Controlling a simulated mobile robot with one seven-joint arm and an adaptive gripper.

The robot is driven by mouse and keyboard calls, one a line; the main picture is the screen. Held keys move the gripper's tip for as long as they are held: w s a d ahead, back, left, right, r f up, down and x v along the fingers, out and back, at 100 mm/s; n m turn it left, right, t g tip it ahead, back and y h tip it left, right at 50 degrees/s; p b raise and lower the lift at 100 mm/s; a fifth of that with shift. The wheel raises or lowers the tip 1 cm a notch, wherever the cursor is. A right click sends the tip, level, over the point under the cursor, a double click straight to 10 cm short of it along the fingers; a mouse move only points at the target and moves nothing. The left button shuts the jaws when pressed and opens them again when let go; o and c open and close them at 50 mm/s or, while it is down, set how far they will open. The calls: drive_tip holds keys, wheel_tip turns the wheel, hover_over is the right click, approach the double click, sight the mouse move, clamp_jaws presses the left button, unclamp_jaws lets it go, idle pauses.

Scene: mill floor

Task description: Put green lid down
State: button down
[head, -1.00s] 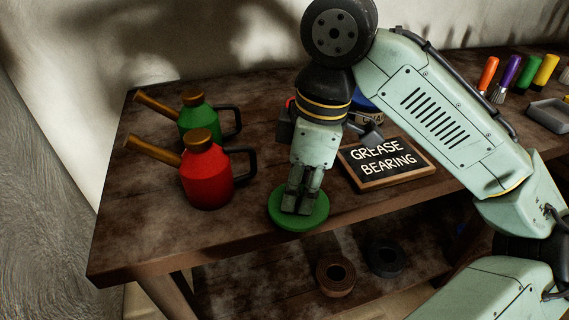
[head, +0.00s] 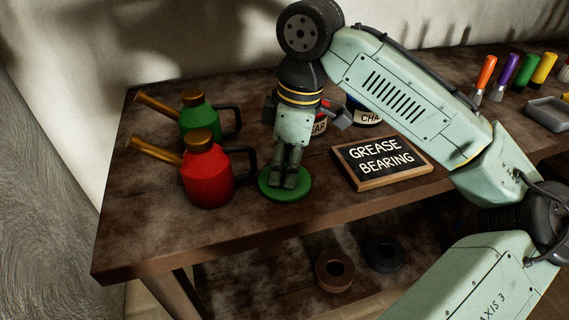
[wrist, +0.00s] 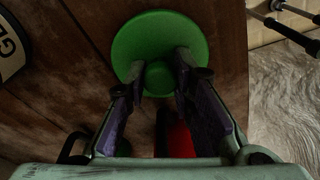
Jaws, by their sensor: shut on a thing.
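The green lid (head: 299,193) is a flat round disc with a raised knob. My gripper (head: 287,181) is shut on the lid's knob, with the fingers pointing down. In the wrist view the lid (wrist: 160,40) sits between the two fingertips (wrist: 160,78), gripped by the knob. The lid is level and lies low over the wooden workbench, just right of the red oil can. Whether it touches the bench top is hard to tell.
A red oil can (head: 206,176) and a green oil can (head: 195,115) stand left of the lid. A sign reading GREASE BEARING (head: 382,162) lies to the right. Labelled tins (head: 364,115) stand behind my gripper. The bench's front edge (head: 230,230) is close.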

drive_tip(key=c, duration=1.4)
unclamp_jaws()
drive_tip(key=shift+f, duration=0.1)
drive_tip(key=shift+o, duration=0.2)
wheel_tip(320, 180, up, 12)
drive_tip(key=d, duration=0.1)
drive_tip(key=shift+d+p, duration=0.35)
